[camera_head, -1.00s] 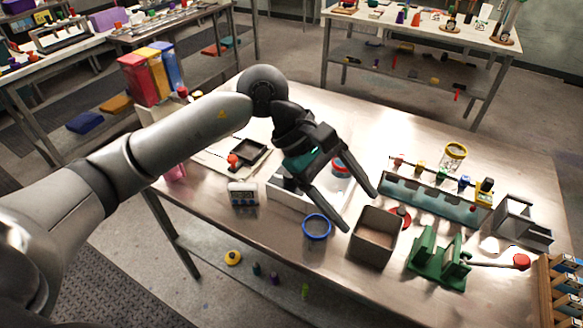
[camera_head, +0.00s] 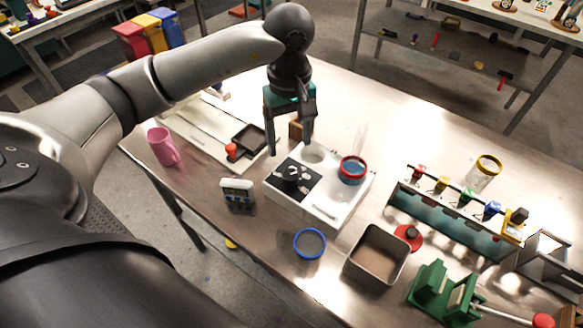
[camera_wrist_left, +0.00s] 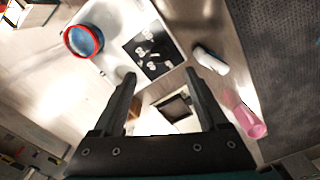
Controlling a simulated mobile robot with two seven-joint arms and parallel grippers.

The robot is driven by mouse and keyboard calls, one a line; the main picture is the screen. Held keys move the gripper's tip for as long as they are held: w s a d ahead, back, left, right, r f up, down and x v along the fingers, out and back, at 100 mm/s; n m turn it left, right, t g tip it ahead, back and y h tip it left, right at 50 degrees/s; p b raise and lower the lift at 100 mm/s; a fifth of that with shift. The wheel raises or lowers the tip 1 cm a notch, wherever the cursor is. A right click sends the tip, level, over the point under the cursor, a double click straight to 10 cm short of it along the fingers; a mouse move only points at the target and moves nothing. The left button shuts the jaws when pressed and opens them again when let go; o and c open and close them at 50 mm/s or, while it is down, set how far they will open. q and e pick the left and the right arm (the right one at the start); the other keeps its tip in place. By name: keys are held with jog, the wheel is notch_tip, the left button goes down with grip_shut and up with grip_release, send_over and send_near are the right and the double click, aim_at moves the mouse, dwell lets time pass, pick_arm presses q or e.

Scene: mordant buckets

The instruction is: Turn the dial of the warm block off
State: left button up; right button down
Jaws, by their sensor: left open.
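The warm block (camera_head: 330,207) is a white box on the table, with a black panel (camera_head: 282,187) on its left part. A dark dial (camera_head: 297,174) with pale marks around it is on that panel; its setting is too small to read. A blue pot with a red rim (camera_head: 352,170) sits on the block's right part. My left gripper (camera_head: 290,148) is open and empty, pointing down near the block's back left corner. In the left wrist view the panel (camera_wrist_left: 143,58) lies beyond the open fingertips (camera_wrist_left: 160,74). My right gripper is not in view.
A dark tray (camera_head: 249,140) and pink mug (camera_head: 162,147) are on the left. A brown bin (camera_head: 377,255) and a rack of colored taps (camera_head: 445,225) stand on the right.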

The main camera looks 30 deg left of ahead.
aim_at(291, 174)
pick_arm(q)
notch_tip(291, 174, down, 10)
jog(key=shift+w+r, duration=0.1)
jog(key=shift+r, duration=0.05)
jog(key=shift+f, duration=0.45)
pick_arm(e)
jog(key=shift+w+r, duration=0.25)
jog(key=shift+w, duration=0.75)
pick_arm(q)
jog(key=c, duration=0.4)
grip_shut()
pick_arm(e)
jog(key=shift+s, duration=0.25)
